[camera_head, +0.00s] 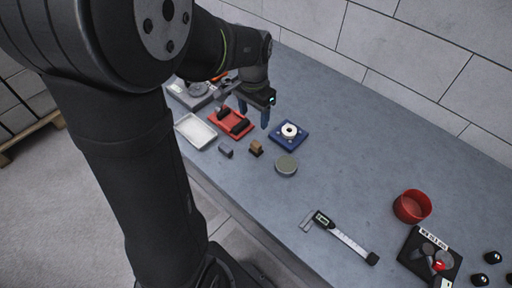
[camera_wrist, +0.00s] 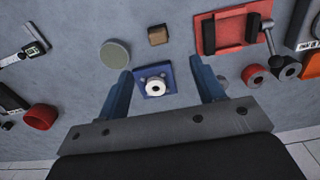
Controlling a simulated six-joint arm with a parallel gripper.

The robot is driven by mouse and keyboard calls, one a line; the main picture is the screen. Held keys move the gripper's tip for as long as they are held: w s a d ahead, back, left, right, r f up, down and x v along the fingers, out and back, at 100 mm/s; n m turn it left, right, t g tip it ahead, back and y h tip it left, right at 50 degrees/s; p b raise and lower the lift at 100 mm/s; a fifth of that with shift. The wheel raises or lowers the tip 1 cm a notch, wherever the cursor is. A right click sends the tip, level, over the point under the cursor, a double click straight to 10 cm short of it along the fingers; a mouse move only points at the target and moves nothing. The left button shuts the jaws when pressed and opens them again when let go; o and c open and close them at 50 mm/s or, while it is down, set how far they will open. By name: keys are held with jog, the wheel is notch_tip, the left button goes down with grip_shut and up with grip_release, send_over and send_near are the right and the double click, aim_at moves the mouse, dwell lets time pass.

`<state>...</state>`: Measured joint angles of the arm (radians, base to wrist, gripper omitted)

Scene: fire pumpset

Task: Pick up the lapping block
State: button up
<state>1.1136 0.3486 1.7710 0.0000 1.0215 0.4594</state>
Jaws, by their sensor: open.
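I cannot tell for sure which piece is the lapping block. The candidates are a round grey-green disc (camera_head: 286,165), a small brown block on a dark base (camera_head: 256,148) and a small dark grey block (camera_head: 225,150), all lying on the bench. In the wrist view the disc (camera_wrist: 115,54) is at upper left and the brown block (camera_wrist: 158,35) at top centre. My gripper (camera_head: 254,117) is open and empty above the bench, its blue fingers (camera_wrist: 160,67) apart. In the wrist view the blue pad with a white ring (camera_wrist: 142,73) shows between them.
The blue pad (camera_head: 290,143) lies right of my gripper. A red tray with black bars (camera_head: 222,128) and a white tray (camera_head: 194,132) are at left. A caliper (camera_head: 345,238), a red bowl (camera_head: 412,206) and a black tray (camera_head: 412,268) are at right.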

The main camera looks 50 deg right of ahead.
send_near(256, 144)
jog(key=f, duration=0.5)
jog(key=shift+w+a+f, duration=0.1)
jog(key=shift+w+a, duration=0.1)
jog(key=shift+w, duration=0.05)
jog(key=shift+s+d+f, duration=0.1)
jog(key=shift+d+f, duration=0.05)
jog(key=shift+f, duration=1.2)
jog(key=shift+s+d+f, duration=0.1)
jog(key=shift+f, duration=1.25)
jog(key=c, duration=1.1)
jog(key=shift+c, duration=0.3)
jog(key=shift+r, duration=0.1)
